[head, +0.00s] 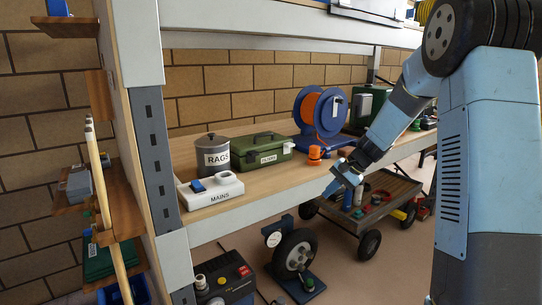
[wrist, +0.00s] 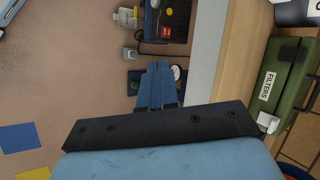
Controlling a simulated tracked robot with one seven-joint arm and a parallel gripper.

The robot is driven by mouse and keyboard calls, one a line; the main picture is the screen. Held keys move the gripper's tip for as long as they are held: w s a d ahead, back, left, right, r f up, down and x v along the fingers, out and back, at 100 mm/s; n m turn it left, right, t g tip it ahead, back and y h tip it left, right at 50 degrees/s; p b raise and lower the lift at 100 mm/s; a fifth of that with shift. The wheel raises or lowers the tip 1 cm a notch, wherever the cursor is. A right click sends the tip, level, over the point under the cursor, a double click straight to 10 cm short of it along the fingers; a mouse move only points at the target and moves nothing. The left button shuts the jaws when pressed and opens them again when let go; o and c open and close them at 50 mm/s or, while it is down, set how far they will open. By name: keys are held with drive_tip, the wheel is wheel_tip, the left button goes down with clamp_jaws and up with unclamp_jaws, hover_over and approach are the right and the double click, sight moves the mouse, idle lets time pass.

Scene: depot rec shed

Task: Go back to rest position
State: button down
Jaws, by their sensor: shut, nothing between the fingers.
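My gripper (head: 343,183) is at the end of my blue arm, in front of the shelf's front edge in the head view. My arm reaches out from the right side of the head view, bent at the elbow.
The wooden shelf (head: 262,179) holds a MAINS socket block (head: 210,190), a RAGS pot (head: 213,156), a green FILTERS case (head: 262,149) and a blue-orange reel (head: 320,115). Below stand a dark powered unit (head: 225,279), a wheel on a stand (head: 295,252) and the cart (head: 378,207).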

drive_tip(key=s+r+n+t+h, duration=0.1)
drive_tip(key=s+r+n+h, duration=0.1)
drive_tip(key=s+r, duration=0.55)
drive_tip(key=s+r+n+h, duration=0.2)
drive_tip(key=s+r, duration=0.3)
drive_tip(key=s, duration=0.6)
drive_tip(key=s+d+r+n+t+h, duration=0.1)
drive_tip(key=s+d, duration=0.1)
drive_tip(key=s, duration=0.6)
drive_tip(key=s+d+r+n+t+h, duration=0.1)
drive_tip(key=s+d+r, duration=0.1)
drive_tip(key=s, duration=0.7)
drive_tip(key=shift+s+d+n+t+h, duration=0.2)
drive_tip(key=shift+n+t+h, duration=0.1)
drive_tip(key=shift+t+h, duration=0.1)
drive_tip(key=shift+r, duration=0.1)
